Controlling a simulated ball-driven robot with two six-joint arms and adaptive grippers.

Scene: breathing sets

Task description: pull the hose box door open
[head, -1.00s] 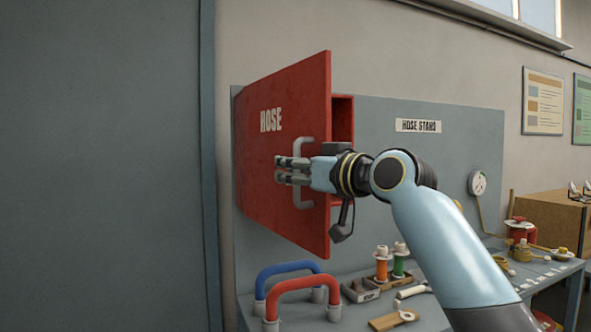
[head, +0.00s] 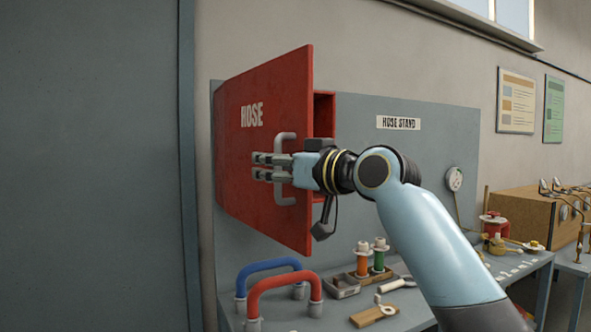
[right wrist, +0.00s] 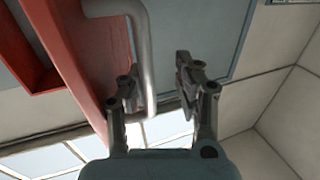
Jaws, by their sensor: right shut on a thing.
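The red hose box door (head: 245,150), lettered HOSE, stands partly open, hinged at its left and swung out at its right edge. Behind that edge a strip of the red hose box (head: 324,112) shows. A grey handle (head: 284,198) is on the door's front. My right gripper (head: 258,167) is shut on the handle, its fingers above one another and pointing left. In the right wrist view the handle (right wrist: 146,55) runs between the fingers (right wrist: 156,72), beside the red door (right wrist: 70,60). My left gripper is not in view.
Below the door, a blue handle (head: 268,266) and a red handle (head: 283,284) stand on the bench. Several small fittings and a tray (head: 342,286) lie right of them. A gauge (head: 455,179) hangs on the grey panel (head: 435,140). A wide grey surface (head: 90,160) fills the left.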

